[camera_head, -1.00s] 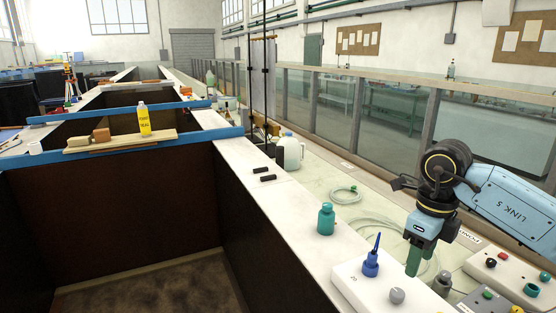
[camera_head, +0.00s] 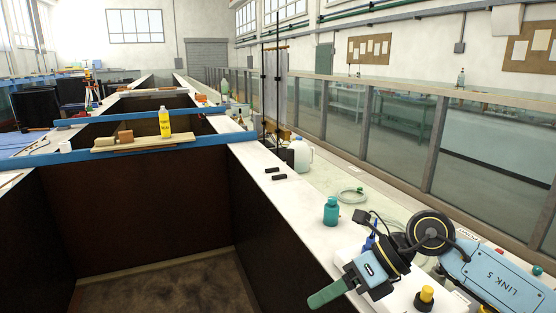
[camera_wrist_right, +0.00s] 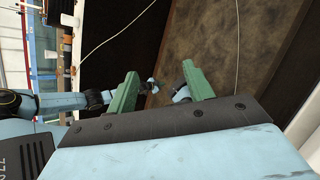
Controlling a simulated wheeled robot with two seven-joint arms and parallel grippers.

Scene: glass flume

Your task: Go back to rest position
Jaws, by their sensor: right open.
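My right gripper (camera_head: 326,294) reaches in from the right in the head view. Its green fingers point left over the near part of the white ledge and the dark tank's edge. In the right wrist view it (camera_wrist_right: 162,72) is open, with its two green fingers apart and nothing between them. The tank's brown floor (camera_wrist_right: 215,35) shows beyond the fingers. My left gripper is not in the head view. In the wrist view a light blue arm link of mine shows at the left, its end partly hidden behind a finger.
A teal bottle (camera_head: 331,211) stands on the ledge (camera_head: 262,165) just beyond my right gripper. A white box with a yellow knob (camera_head: 426,295) is beside the wrist. A white jug (camera_head: 302,155) and yellow bottle (camera_head: 164,122) stand farther back. The tank's interior (camera_head: 150,220) is open.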

